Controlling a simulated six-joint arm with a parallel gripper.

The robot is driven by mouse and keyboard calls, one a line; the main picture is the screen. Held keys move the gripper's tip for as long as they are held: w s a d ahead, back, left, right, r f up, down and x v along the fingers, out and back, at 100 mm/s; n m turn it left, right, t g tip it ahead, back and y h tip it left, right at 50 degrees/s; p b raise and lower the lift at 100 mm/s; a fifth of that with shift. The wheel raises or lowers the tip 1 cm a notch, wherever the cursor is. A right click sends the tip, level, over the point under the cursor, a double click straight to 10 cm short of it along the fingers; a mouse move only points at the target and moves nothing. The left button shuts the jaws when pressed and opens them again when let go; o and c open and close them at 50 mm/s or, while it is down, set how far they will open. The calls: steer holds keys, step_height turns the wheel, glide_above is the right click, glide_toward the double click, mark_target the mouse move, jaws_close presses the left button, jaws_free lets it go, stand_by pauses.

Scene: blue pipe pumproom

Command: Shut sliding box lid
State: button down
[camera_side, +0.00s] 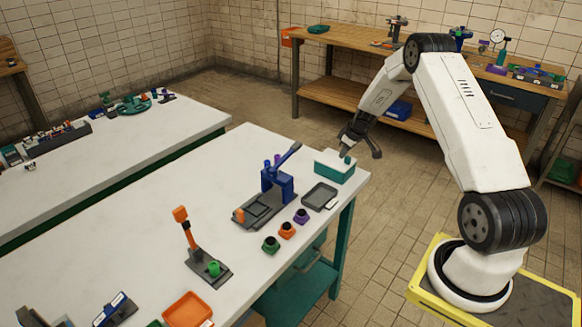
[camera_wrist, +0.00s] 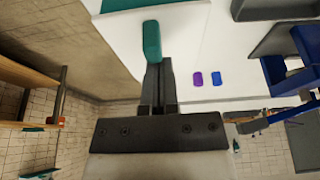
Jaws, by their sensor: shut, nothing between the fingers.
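The sliding box (camera_side: 335,172) is teal and stands at the table's far right corner. Its white lid (camera_side: 330,158) lies across the top and carries an upright teal handle (camera_side: 347,159). In the wrist view, the handle (camera_wrist: 151,42) stands out from the white lid (camera_wrist: 185,40), and a teal strip of the box (camera_wrist: 140,4) shows at the top edge. My gripper (camera_side: 347,150) is low over the box, beside the handle. In the wrist view, its closed fingers (camera_wrist: 158,66) end right at the handle, not around it. I cannot tell whether they touch.
A dark grey tray (camera_side: 320,196) lies just in front of the box. A blue lever press (camera_side: 277,183) stands to its left. Small purple (camera_side: 302,216), orange and green pieces lie nearer the front edge. The white table (camera_side: 130,225) has clear room at left.

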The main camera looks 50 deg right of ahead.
mark_target(329, 157)
steer(key=shift+s+f, duration=0.2)
steer(key=shift+f, duration=0.05)
steer(key=shift+w+r, duration=0.2)
steer(key=shift+w, duration=2)
steer(key=v, duration=1)
steer(key=shift+a+r, duration=0.1)
